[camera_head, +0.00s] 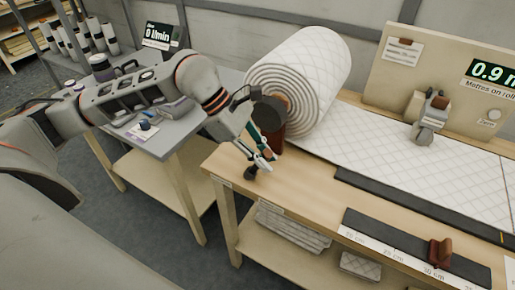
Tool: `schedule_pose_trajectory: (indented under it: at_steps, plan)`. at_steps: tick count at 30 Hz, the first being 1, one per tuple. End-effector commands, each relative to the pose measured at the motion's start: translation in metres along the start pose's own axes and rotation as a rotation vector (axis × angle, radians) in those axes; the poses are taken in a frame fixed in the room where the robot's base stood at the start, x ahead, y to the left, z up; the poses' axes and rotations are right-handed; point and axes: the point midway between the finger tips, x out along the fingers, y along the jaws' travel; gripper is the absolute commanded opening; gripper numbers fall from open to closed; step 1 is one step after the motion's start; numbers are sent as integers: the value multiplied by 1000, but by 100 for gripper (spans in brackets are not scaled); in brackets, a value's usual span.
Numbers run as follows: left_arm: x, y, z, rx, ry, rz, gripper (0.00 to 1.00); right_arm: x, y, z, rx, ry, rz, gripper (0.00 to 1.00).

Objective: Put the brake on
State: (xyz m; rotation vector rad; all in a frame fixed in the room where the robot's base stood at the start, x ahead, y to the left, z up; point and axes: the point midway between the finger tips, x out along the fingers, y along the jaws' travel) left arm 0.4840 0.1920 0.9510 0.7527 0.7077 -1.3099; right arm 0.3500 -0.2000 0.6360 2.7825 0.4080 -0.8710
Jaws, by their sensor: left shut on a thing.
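A thick roll of white quilted wadding (305,75) lies at the left end of the wooden table, with its spiral end facing me. A dark reddish-brown brake handle (272,118) stands at the roll's near end, partly behind my gripper. My left gripper (262,158) is at the table's left end, just in front of the roll. It is closed at this brake part; the exact contact is hidden by the fingers. A small black knob (250,173) shows just below the fingertips at the table edge. My right gripper is out of view.
Wadding (400,160) runs from the roll along the table, under a grey metre counter (430,118). A dark ruler strip (400,250) with a brown stop (440,252) lies at the front. A grey side table (180,130) stands left. Folded wadding (290,226) lies on the lower shelf.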

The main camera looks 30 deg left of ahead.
Motion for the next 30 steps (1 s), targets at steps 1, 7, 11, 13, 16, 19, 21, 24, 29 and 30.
schedule_pose_trajectory:
  at_steps: [1, 7, 11, 13, 16, 19, 21, 24, 29, 30]
  plan:
    - [-1, 0, 4, 8, 19, 3, 0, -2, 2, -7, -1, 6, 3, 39]
    - [5, -1, 4, 16, 76, 8, 0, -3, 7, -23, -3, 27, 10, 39]
    - [7, -2, 4, 18, 91, 8, 0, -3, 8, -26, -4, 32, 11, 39]
    - [8, -2, 4, 18, 94, 9, 0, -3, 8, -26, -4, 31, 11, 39]
    - [9, -2, 4, 18, 96, 9, 0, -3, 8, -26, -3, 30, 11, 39]
    - [9, -2, 4, 18, 96, 8, 0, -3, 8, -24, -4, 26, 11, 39]
    - [9, -2, 4, 18, 95, 8, 0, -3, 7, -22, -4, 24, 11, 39]
    - [9, -2, 4, 18, 95, 7, 27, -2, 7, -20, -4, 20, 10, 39]
    - [9, -2, 4, 18, 95, 8, 34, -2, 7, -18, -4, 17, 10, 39]
    - [8, -2, 4, 18, 95, 8, 34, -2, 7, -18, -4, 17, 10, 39]
